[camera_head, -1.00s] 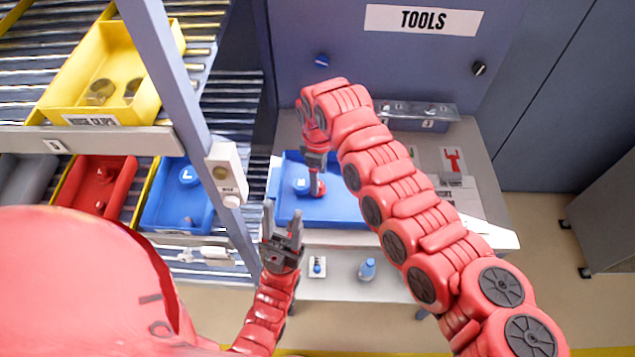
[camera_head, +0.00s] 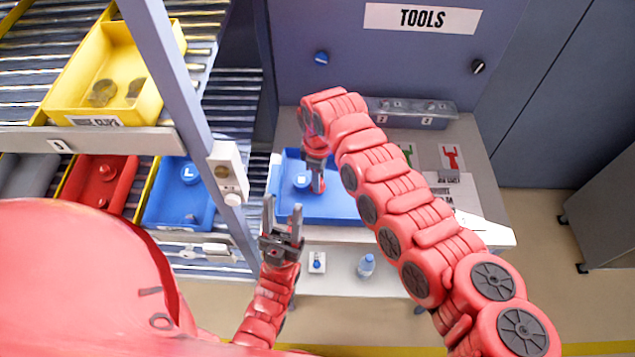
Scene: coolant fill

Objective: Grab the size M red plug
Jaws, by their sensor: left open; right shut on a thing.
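My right gripper (camera_head: 317,172) reaches down over the blue tray (camera_head: 340,208) on the workbench. It is shut on a small red thing (camera_head: 318,185), which looks like a red plug; its size letter cannot be read, and the arm and fingers partly hide it. A blue plug (camera_head: 300,180) sits in the tray just left of it. A red bin (camera_head: 123,186) on the rack holds red pieces (camera_head: 105,172), too small to read. My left gripper (camera_head: 283,218) is open and empty, pointing up in front of the bench's left edge.
A blue bin (camera_head: 165,213) on the rack holds a blue plug marked L (camera_head: 189,174). A yellow bin (camera_head: 58,85) is above. A grey rack post (camera_head: 180,90) stands left of the bench. A bottle (camera_head: 366,266) stands on the lower shelf.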

